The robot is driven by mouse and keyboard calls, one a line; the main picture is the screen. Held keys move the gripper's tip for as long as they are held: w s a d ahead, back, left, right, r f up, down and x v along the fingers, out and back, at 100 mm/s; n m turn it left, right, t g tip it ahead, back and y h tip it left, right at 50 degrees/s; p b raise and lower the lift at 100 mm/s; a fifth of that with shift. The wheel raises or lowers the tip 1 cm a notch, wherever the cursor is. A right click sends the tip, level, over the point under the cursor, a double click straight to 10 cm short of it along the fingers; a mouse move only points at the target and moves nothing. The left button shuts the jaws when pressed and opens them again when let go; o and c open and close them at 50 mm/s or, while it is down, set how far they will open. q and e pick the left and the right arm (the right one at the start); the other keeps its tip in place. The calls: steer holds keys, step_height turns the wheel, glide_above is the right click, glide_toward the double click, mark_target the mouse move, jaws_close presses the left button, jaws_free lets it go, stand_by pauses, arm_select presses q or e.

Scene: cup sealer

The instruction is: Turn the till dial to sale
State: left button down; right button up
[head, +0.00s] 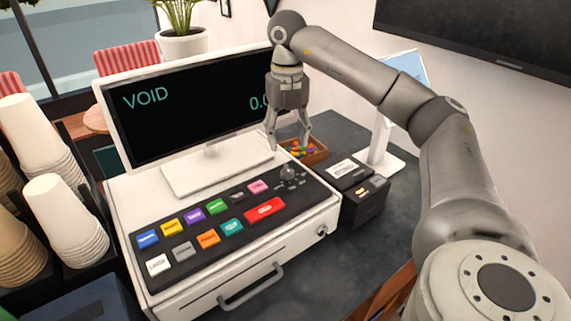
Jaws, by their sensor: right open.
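The till (175,215) stands on the dark counter, with a white screen (190,110) that reads VOID at left and part of a number at right. The till dial (288,171) is a small dark knob at the right end of the black key panel. Its surrounding marks are too small to read. My right gripper (287,143) points down just above and behind the dial, open, apart from it as far as I can tell. My left gripper is not in view.
Coloured keys (205,238) cover the panel left of the dial. A wooden tray of sweets (315,152), a small black printer (362,199) and a white tablet stand (385,160) are at the right. Stacked paper cups (62,210) stand at the left. A drawer handle (250,287) sticks out in front.

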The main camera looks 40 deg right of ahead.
mark_target(286, 167)
step_height(286, 167, down, 9)
steer(key=shift+f+p, duration=0.1)
steer(key=shift+p, duration=1.05)
steer(key=shift+c, duration=0.4)
steer(key=c, duration=0.9)
steer(key=shift+c, duration=0.2)
steer(key=shift+n, duration=0.4)
steer(key=n+b, duration=0.1)
steer(key=n, duration=0.2)
steer(key=shift+n+b, duration=0.3)
steer(key=shift+a+n+b, duration=0.1)
steer(key=shift+n+b, duration=0.35)
steer(key=shift+n, duration=1.75)
steer(key=shift+w, duration=0.1)
steer(key=shift+r, duration=0.2)
